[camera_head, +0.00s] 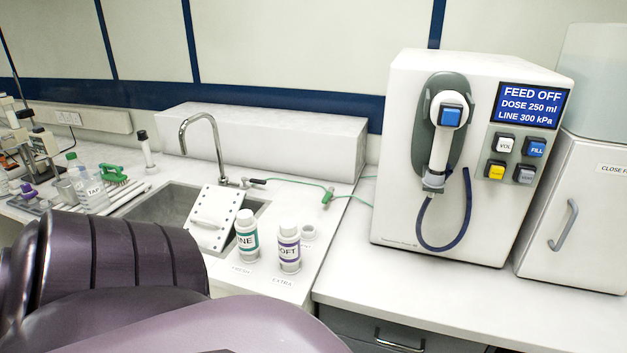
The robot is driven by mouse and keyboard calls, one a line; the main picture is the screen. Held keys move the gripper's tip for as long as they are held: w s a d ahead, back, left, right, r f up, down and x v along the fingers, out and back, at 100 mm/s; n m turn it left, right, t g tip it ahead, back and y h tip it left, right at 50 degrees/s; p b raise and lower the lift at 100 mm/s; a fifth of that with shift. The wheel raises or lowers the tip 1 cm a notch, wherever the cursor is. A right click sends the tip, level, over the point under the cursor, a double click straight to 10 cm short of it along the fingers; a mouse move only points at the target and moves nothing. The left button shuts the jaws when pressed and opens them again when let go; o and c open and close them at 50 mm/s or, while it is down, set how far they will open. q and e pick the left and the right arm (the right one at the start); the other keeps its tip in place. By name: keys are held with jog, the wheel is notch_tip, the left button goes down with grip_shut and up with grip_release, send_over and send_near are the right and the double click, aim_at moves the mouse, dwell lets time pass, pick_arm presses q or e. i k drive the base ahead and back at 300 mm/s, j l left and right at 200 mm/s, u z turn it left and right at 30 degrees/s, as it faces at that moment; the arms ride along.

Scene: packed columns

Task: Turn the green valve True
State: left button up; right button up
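A small green valve (327,197) sits on a thin green line that runs along the white counter behind the sink edge. The line goes on rightward toward the large white machine (410,190). The valve handle is too small in view to tell which way it is turned. Purple links of my own arm fill the lower left and bottom of the picture. Neither gripper's fingers show, so I cannot see where they are relative to the valve.
A steel sink (160,203) with a tap (216,150) and a white perforated board (215,218) lies left of the valve. Two labelled bottles (247,236) (289,248) stand in front of it. The counter before the machine (400,290) is clear.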

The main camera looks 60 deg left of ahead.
aim_at(328, 194)
jog(key=u, duration=1.85)
